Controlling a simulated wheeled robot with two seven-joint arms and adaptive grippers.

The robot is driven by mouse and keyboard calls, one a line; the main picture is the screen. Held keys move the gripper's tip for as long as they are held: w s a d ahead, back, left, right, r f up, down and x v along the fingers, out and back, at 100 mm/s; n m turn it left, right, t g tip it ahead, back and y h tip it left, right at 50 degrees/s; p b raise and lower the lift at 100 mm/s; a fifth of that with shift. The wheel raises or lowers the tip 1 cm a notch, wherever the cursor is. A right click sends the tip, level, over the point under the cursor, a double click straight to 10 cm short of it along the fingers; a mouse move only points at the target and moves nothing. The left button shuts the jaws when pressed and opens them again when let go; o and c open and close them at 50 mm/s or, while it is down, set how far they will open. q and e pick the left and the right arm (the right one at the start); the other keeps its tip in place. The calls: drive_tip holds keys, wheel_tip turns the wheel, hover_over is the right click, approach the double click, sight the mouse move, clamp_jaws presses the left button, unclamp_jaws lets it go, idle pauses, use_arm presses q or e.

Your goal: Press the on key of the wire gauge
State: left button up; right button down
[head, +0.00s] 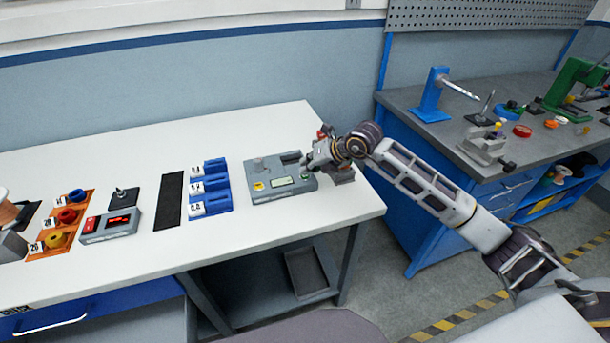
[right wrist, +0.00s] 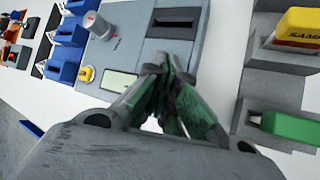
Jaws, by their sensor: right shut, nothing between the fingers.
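The wire gauge, which I take to be the grey box (head: 267,193) with a small display, stands near the right end of the white table. It has a knob, a dark slot and a yellow button (right wrist: 86,75); its display (right wrist: 118,84) shows in the right wrist view. My right gripper (head: 307,172) is shut and empty at the box's right side, fingertips pointing down. A small green spot, perhaps the on key, shows by the fingertips in the head view. In the right wrist view the shut fingers (right wrist: 168,68) hide that part; contact cannot be told. My left gripper is not in view.
Blue holders (head: 211,183) with numbered tags stand left of the box, then a dark strip (head: 171,200) and a grey device (head: 110,225) with a red display. A yellow block (right wrist: 301,28) and a green one (right wrist: 290,128) lie right of the gripper.

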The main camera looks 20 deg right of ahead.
drive_tip(key=shift+r+p, duration=0.45)
drive_tip(key=shift+r, duration=0.7)
drive_tip(key=shift+r+p, duration=0.6)
drive_tip(key=shift+r, duration=0.2)
drive_tip(key=shift+r+p, duration=0.65)
drive_tip(key=shift+r, duration=0.55)
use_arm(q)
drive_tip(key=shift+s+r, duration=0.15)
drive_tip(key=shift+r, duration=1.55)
use_arm(e)
drive_tip(key=shift+r, duration=0.15)
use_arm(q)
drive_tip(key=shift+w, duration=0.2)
